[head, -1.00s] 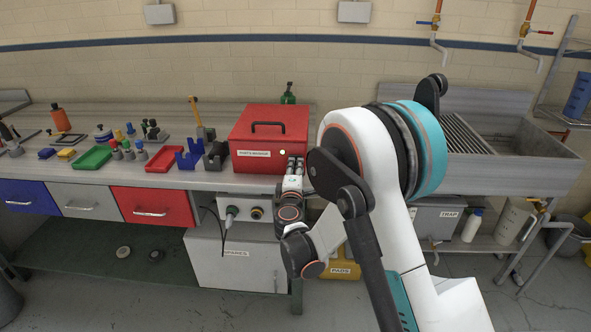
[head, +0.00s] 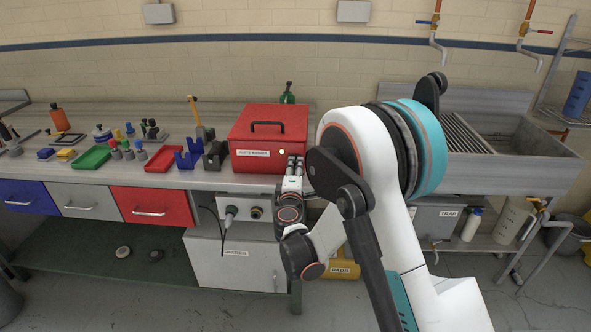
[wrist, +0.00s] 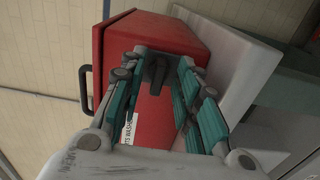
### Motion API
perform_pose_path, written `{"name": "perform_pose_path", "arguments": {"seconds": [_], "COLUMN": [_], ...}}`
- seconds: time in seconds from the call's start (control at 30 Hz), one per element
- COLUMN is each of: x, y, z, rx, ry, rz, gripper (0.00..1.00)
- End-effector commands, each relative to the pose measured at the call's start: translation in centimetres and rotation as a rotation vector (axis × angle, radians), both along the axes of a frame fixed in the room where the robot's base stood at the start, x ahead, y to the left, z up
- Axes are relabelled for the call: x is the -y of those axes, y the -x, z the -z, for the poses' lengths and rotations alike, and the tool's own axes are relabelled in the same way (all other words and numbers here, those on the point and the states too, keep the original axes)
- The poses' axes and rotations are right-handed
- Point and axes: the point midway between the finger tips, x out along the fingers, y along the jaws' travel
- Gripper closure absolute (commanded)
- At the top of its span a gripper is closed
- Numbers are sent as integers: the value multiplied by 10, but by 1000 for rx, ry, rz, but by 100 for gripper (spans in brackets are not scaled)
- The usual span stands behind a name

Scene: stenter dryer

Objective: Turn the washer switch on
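The red parts washer (head: 268,136) stands on the bench, with a black handle on its lid and a white label on its front. Its dark switch (wrist: 157,72) shows in the wrist view on the red front face. My gripper (head: 294,162) is at the right part of the washer's front in the head view. In the wrist view my gripper (wrist: 160,66) is open, with its teal-padded fingers on either side of the switch. I cannot tell whether the fingers touch it. In the head view the gripper hides the switch. A small pale spot (head: 282,152) shows beside the gripper.
Blue holders (head: 188,158), a red tray (head: 163,158) and a green tray (head: 93,157) lie on the bench left of the washer. A metal sink (head: 520,150) stands to the right, behind my arm. A grey cabinet (head: 230,268) is under the bench.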

Motion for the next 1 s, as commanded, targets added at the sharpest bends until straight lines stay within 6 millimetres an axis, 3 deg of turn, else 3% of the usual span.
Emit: {"name": "perform_pose_path", "arguments": {"seconds": [0.4,0.6,1.0], "x": [-4,-4,-3], "y": [78,105,115], "z": [0,0,0], "rx": [0,0,0], "ry": [0,0,0], "rz": [-2,-1,1], "gripper": [70,70,70]}}
